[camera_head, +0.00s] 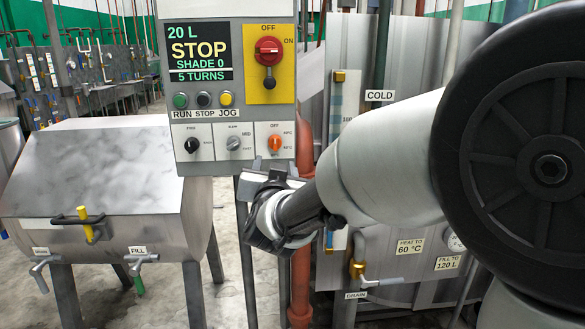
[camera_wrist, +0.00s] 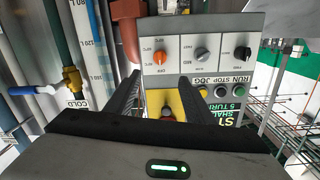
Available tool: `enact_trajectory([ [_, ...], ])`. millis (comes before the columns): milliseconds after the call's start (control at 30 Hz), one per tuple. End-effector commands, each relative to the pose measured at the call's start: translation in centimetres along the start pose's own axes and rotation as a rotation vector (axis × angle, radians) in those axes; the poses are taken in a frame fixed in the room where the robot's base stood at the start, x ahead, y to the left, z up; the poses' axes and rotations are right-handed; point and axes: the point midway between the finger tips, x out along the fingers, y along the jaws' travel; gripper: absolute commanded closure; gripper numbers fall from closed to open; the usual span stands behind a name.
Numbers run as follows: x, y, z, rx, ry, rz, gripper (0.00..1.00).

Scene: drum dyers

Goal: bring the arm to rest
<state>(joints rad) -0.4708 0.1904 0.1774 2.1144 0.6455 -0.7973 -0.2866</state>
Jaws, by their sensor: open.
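My arm reaches in from the right in the head view. Its gripper (camera_head: 262,180) is in front of the lower right edge of the grey control box (camera_head: 205,170), near the orange knob (camera_head: 275,143). In the wrist view my gripper (camera_wrist: 160,82) shows two dark fingers spread apart with nothing held. I cannot tell from these views how far the fingertips are from the panel.
The box display (camera_head: 198,52) reads STOP, SHADE 0, 5 TURNS. A steel drum housing (camera_head: 100,170) with a yellow-handled latch (camera_head: 86,222) stands at left. An orange-red pipe (camera_head: 303,250) runs just beside my gripper. A drain valve (camera_head: 358,268) and a sight tube (camera_head: 340,115) are behind my arm.

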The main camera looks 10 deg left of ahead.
Motion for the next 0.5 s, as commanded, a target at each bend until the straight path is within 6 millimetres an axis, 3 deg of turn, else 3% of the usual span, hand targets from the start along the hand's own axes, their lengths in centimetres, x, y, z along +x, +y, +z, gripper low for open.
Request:
enact_trajectory([
  [267, -1.0, 1.1, -1.0, -0.005, -0.047, -0.022, 0.51],
  [367, -3.2, 3.2, -1.9, -0.023, -0.146, -0.050, 0.51],
  [500, -9.5, 8.4, -1.4, -0.067, -0.363, -0.046, 0.51],
])
